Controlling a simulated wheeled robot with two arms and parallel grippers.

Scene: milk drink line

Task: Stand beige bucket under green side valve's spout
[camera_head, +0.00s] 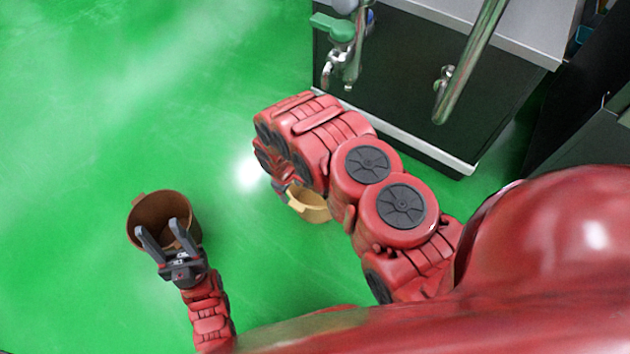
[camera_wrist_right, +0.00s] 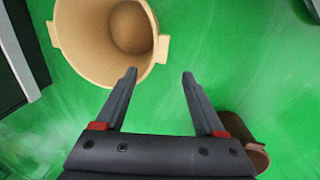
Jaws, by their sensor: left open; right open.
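The beige bucket (camera_head: 314,213) stands on the green floor, partly hidden behind my right arm in the head view. In the right wrist view the beige bucket (camera_wrist_right: 82,58) is at the upper left, with its open mouth and side tabs showing. My right gripper (camera_wrist_right: 159,74) is open and empty, its fingertips near the bucket's rim but not around it. The green side valve (camera_head: 338,30) is on the dark cabinet, with its spout (camera_head: 327,72) pointing down over the floor. My left gripper (camera_head: 157,227) is open, with its fingers over the brown bucket.
The brown bucket (camera_head: 160,208) stands on the floor at the left; it also shows in the right wrist view (camera_wrist_right: 252,152). The dark cabinet (camera_head: 400,75) with a metal pipe (camera_head: 468,62) stands at the upper right. The floor left of the cabinet is clear.

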